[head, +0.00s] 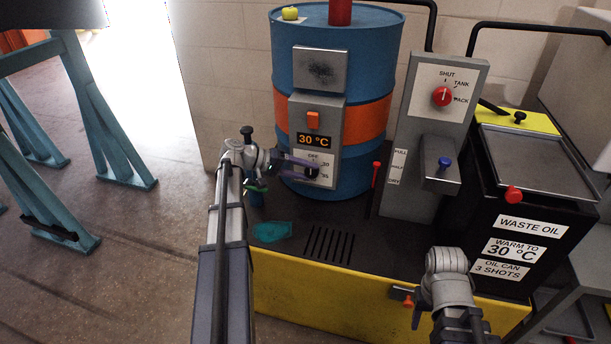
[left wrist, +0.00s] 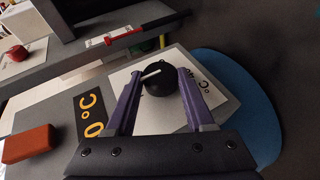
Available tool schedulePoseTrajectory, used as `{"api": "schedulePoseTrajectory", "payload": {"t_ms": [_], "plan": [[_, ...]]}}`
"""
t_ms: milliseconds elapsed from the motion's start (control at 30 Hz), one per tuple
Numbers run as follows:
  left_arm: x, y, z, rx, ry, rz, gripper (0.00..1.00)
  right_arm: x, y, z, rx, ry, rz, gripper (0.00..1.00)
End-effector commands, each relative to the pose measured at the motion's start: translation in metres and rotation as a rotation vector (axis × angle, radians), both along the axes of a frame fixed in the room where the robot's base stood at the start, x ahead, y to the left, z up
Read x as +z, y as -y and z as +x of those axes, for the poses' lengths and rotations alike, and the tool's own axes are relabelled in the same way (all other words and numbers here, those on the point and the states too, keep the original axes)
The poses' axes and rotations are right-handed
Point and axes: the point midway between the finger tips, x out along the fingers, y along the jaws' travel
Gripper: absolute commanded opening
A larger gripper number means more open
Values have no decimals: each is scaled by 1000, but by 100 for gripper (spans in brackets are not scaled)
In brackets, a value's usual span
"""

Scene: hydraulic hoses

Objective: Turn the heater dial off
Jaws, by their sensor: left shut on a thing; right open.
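The heater dial (left wrist: 158,82) is a round black knob with a white pointer line, on a pale label plate (left wrist: 150,122). In the left wrist view the pointer points left, toward the display side. My left gripper (left wrist: 160,75) has its purple fingers on both sides of the dial and is shut on it. In the head view the left gripper (head: 308,168) reaches the dial from the left and partly covers the plate. The "30 °C" display (head: 314,140) sits above it on the grey heater box. My right gripper (head: 413,312) is open, low at the front edge, partly hidden.
The blue drum (head: 370,60) with an orange band stands behind the heater box. An orange switch (head: 313,120) sits above the display. To the right are a grey panel with a red knob (head: 442,96) and the waste oil bin (head: 545,240).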

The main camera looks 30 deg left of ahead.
Motion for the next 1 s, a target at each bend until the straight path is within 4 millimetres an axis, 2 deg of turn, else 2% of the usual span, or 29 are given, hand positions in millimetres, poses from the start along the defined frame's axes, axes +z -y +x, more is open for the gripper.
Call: {"api": "schedulePoseTrajectory", "payload": {"t_ms": [500,533,767,1000], "plan": [[-1,1,-1,-2,-1,-13,0,-3,0,0,1,0,1,50],[-1,1,-1,-2,-1,-13,57,-3,0,0,1,0,1,50],[-1,0,-1,-1,1,-14,83,-3,0,0,0,0,1,50],[0,0,-1,0,1,-14,84,-3,0,0,0,0,0,50]]}}
